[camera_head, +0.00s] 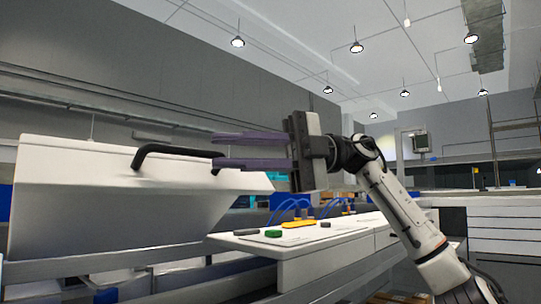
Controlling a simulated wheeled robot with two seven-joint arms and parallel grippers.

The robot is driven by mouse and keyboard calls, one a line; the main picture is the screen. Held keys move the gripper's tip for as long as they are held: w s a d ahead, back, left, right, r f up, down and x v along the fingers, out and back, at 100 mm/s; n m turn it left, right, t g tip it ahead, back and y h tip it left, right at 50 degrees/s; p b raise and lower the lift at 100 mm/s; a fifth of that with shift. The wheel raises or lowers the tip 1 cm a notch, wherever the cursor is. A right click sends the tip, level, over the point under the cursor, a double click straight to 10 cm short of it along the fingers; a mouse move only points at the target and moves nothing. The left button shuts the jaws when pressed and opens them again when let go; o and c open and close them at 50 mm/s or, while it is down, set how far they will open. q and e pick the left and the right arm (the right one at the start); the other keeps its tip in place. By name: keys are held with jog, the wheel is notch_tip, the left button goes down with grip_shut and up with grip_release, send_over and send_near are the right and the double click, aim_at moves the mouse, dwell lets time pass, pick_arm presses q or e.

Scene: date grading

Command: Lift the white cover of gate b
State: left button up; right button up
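A large white cover (75,185) with slanted sides fills the left of the view. No letter that would mark it as gate b is readable. A black bar handle (175,150) is fixed to it. My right gripper (215,150) points left at the right end of this handle. Its two purple fingers are apart, one above the other, with the handle's end at about the height of the gap. I cannot tell whether the fingers touch the handle. My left gripper is not in view.
Right of the cover, a white control panel (330,242) carries a green button (273,234), a yellow piece (299,224) and dark buttons. Blue hoses (290,207) stand behind it. A grey rail (140,258) runs below the cover. White drawers (503,222) stand at the right.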

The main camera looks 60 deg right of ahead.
jog(key=v, duration=0.6)
jog(key=shift+f, duration=0.1)
dwell(0.3)
dwell(0.8)
